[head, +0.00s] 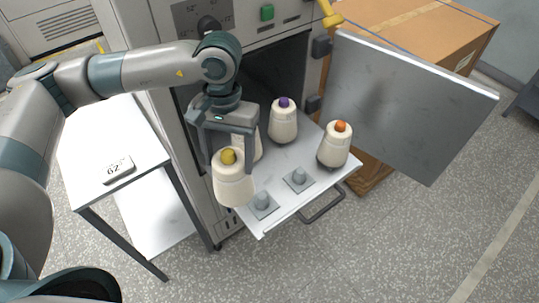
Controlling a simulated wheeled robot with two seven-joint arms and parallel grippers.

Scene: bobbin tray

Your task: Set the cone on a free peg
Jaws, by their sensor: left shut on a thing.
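My left gripper (230,166) is shut on a cream cone with a yellow top (233,188) and holds it upright by the left front edge of the pulled-out tray (283,213). Two bare pegs on square bases show at the front of the tray, a left peg (263,200) and a right peg (298,177). A cone with a purple top (284,125) and a cone with an orange top (334,150) stand on the tray. Another cream cone (257,148) is partly hidden behind my gripper. My right gripper is out of view.
The tray juts from an open cabinet whose door (405,105) stands open to the right. A cardboard box (440,30) is behind the door. A white side table (95,165) with a tag reading 62 (118,169) stands left. A handle (322,208) is below the tray front.

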